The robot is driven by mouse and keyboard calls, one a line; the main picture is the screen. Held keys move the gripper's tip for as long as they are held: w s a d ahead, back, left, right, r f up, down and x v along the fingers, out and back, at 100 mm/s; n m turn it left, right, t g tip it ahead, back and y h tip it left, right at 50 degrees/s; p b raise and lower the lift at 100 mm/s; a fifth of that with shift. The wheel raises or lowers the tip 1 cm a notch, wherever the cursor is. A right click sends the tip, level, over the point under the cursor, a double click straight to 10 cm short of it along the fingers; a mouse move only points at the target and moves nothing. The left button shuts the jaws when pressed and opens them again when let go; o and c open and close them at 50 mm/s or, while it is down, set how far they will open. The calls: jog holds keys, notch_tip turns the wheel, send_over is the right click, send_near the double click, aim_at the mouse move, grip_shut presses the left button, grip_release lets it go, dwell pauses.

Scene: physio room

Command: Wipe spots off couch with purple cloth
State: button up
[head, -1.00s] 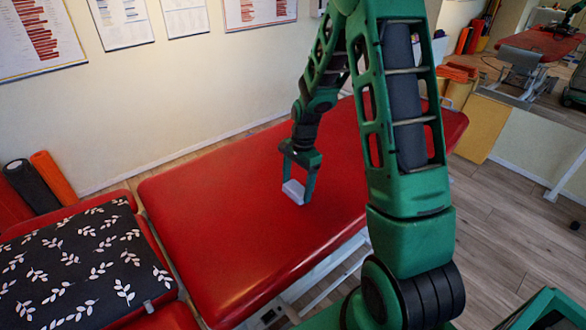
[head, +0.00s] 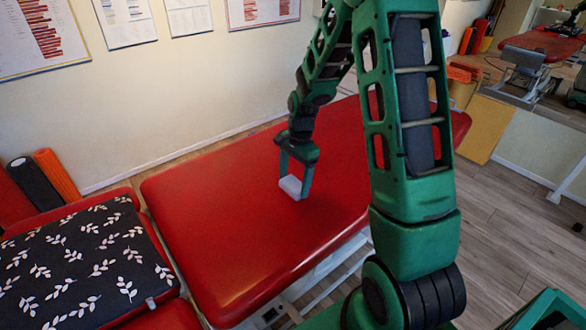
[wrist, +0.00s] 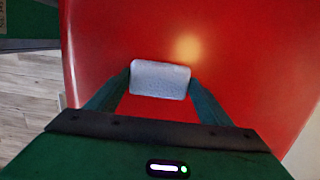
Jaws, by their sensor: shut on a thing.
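The red couch (head: 220,205) stretches across the middle of the head view, and its red top (wrist: 110,35) fills most of the wrist view. My gripper (head: 293,185) is over the couch, pointing down, shut on a folded pale lavender cloth (head: 290,187). The cloth (wrist: 160,79) shows as a small light block between the two fingers in the wrist view. It is at or very close to the couch top; I cannot tell if it touches. I can make out no clear spots on the couch. The surface under the cloth is hidden.
A dark leaf-patterned pillow (head: 75,265) lies on the headrest section at left. An orange roller (head: 57,174) and a black roller (head: 34,185) stand by the wall. Wooden floor (head: 490,225) is open at right.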

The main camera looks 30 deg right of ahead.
aim_at(295, 182)
jog(key=shift+d+r, duration=0.2)
jog(key=shift+r, duration=2.3)
